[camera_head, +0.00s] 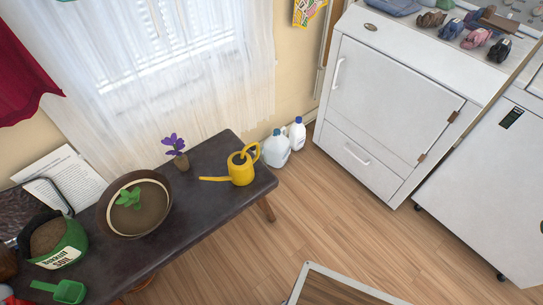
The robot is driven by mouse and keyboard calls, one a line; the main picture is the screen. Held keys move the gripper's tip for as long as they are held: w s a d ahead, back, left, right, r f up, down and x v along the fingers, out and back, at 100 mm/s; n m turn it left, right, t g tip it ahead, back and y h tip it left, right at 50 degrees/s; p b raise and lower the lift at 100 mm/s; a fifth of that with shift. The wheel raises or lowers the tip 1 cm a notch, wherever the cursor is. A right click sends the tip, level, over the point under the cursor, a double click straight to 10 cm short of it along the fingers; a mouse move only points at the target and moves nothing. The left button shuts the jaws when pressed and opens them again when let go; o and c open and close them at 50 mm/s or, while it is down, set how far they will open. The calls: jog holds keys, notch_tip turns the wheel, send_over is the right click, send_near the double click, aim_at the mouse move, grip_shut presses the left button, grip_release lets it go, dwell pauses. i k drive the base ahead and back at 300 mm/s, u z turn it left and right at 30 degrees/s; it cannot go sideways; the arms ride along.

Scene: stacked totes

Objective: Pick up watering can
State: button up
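A yellow watering can (242,172) stands upright on the right end of a dark wooden bench (207,205). Its long spout points left and its looped handle is at the upper right. My gripper is not in this view, so its state and its place relative to the can are hidden.
Left of the can are a small pot with a purple flower (175,145), a round pot with a green plant (137,222), a soil bag (62,246) and a green scoop (68,291). Jugs (276,147) and a white cabinet (385,100) stand right.

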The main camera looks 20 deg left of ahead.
aim_at(240, 167)
jog(key=z, duration=0.1)
jog(key=i, duration=0.7)
jog(key=u, duration=0.65)
jog(key=i, duration=0.55)
jog(key=u, duration=0.5)
